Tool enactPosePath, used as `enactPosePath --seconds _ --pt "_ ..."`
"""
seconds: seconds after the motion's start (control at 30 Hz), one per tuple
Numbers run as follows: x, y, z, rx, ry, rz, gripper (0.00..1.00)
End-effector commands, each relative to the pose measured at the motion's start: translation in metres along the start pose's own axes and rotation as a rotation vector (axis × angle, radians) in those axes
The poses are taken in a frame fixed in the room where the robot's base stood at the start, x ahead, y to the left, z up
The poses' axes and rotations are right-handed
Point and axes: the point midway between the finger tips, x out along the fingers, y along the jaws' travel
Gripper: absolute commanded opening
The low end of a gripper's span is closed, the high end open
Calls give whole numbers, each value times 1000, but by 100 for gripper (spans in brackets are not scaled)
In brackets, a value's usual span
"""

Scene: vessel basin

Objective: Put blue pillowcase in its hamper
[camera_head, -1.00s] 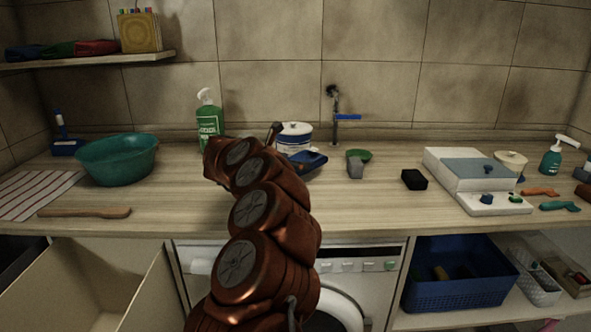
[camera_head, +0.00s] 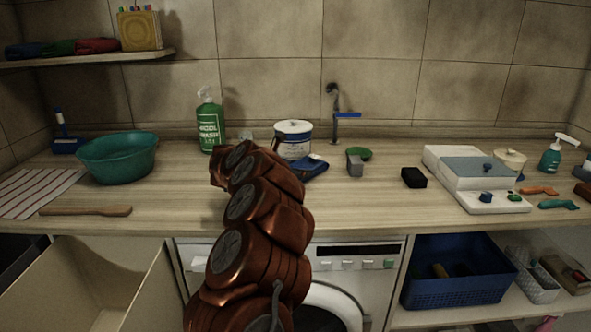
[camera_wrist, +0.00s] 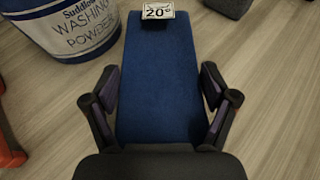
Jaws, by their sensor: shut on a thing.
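The blue pillowcase (camera_wrist: 160,75) is a folded dark blue bundle with a small white tag reading 20° at its far end. It also shows on the counter in the head view (camera_head: 313,169), partly hidden behind my arm. In the wrist view my gripper (camera_wrist: 160,95) has one finger on each side of it and is shut on it. In the head view the fingers are hidden by my arm. A blue basket (camera_head: 455,294) on the lower shelf at right and a beige open bin (camera_head: 92,281) at lower left could be hampers; which one is the pillowcase's I cannot tell.
A white washing powder tub (camera_head: 293,141) stands right beside the pillowcase. A green wool wash bottle (camera_head: 210,125) and a teal basin (camera_head: 117,160) stand to the left. The front counter is mostly clear.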

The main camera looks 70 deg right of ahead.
Motion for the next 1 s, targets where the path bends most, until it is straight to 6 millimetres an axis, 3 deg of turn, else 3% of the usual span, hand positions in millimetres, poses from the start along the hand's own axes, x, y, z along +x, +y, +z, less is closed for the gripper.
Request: enactPosePath --seconds 0.3,0.33,0.47,1.0 --pt "1 0 -2 2 -1 0 40" --pt "1 0 -2 2 -1 0 87" --pt "1 0 -1 1 -1 0 100" --pt "-7 1 0 1 0 2 100"
